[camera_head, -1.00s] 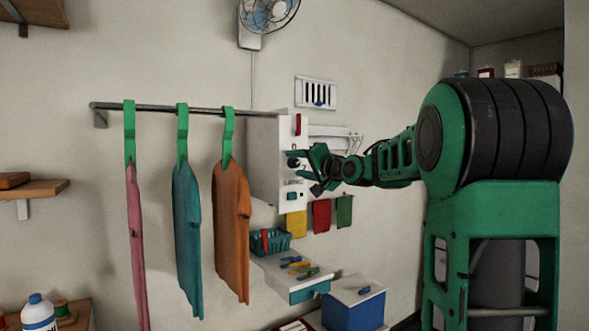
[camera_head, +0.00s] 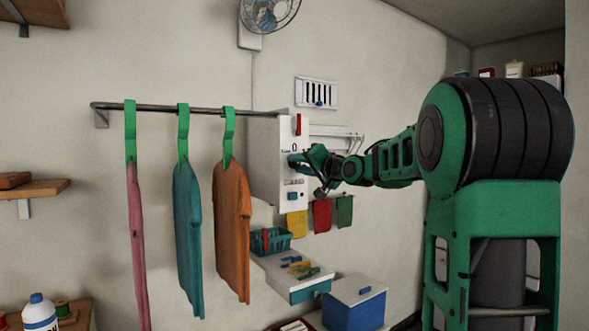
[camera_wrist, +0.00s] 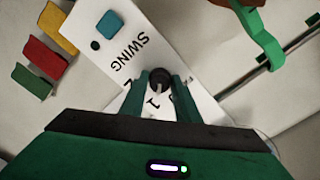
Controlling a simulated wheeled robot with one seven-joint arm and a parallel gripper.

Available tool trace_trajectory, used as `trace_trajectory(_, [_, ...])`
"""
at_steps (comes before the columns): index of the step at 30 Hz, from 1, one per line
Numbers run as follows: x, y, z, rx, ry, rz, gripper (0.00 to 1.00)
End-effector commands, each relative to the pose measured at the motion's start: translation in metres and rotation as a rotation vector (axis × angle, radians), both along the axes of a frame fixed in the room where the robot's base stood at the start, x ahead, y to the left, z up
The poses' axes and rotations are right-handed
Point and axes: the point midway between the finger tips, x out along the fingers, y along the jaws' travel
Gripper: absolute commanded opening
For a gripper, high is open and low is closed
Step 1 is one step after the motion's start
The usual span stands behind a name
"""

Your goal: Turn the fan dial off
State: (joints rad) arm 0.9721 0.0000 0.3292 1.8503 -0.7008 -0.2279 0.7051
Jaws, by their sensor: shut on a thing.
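The fan dial (camera_wrist: 160,75) is a round black knob with a pale pointer mark on the white control box (camera_head: 262,160). In the wrist view, printed digits show near it, partly hidden by my fingers. My gripper (camera_wrist: 158,88) is shut on the dial, with one green finger on each side of the knob. In the head view my gripper (camera_head: 296,161) reaches the front face of the box from the right and covers the dial. The fan (camera_head: 268,14) hangs high on the wall, cut by the top edge.
A blue button (camera_wrist: 109,23) and the word SWING are also on the box. A red piece (camera_head: 298,124) sits above the dial. Shirts hang on a rail (camera_head: 160,107) to the left. Coloured cloths (camera_head: 322,215) hang below. A drawer tray (camera_head: 287,275) stands lower.

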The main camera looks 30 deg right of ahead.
Motion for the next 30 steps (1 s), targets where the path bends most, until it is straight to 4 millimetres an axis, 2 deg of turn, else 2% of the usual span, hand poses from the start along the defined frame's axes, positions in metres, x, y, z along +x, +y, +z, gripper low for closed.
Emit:
trace_trajectory(18, [0.0003, -0.0009, 0.0010, -0.565, -0.022, -0.002, 0.07])
trace_trajectory(30, [0.0001, -0.0011, 0.0018, -0.822, -0.033, -0.003, 0.07])
